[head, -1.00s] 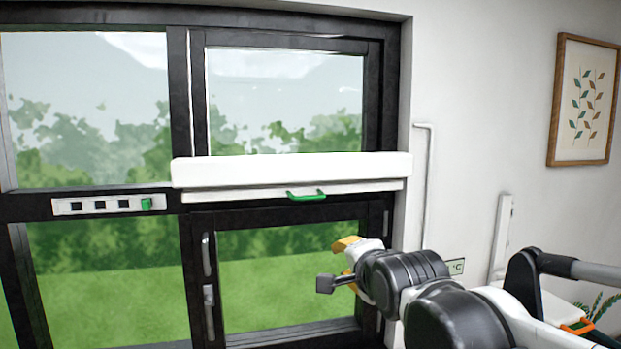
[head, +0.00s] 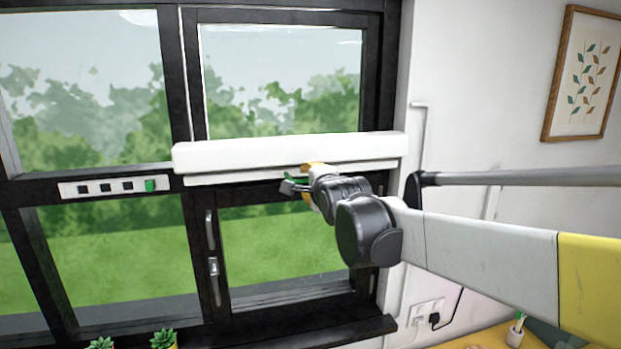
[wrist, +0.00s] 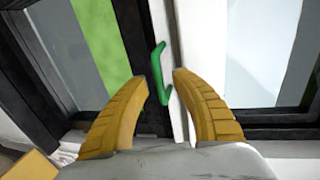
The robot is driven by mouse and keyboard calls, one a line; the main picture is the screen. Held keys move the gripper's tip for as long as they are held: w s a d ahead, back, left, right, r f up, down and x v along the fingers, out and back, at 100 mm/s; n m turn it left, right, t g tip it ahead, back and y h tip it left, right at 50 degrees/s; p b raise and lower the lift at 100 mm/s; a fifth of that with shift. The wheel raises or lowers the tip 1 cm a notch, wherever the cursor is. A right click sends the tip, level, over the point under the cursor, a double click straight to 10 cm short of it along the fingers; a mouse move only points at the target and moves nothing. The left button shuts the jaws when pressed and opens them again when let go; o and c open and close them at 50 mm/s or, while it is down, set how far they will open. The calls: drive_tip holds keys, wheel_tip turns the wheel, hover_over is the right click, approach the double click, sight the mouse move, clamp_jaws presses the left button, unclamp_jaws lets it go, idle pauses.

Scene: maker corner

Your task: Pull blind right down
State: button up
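The blind is a white cassette (head: 290,152) across the middle of the window, with a thin white bottom bar (head: 225,178) just below it. A green handle (wrist: 157,75) is fixed to the bar; in the head view my gripper mostly hides it. My gripper (wrist: 162,85) is open, its two yellow fingers on either side of the handle's near end in the wrist view. I cannot tell whether a finger touches the handle. In the head view my gripper (head: 300,185) is at the bar, right of its middle.
A panel with dark squares and a green switch (head: 150,185) is on the frame at left. A window latch (head: 213,268) is below the blind. Small plants (head: 163,338) stand below the sill. A framed picture (head: 588,75) hangs on the right wall.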

drive_tip(key=shift+w+a+f, duration=0.1)
drive_tip(key=shift+w, duration=0.3)
drive_tip(key=shift+c, duration=0.4)
clamp_jaws()
drive_tip(key=shift+f, duration=0.1)
wheel_tip(320, 180, down, 58)
drive_tip(key=b, duration=3.8)
drive_tip(key=shift+b, duration=0.4)
drive_tip(key=shift+s, duration=0.1)
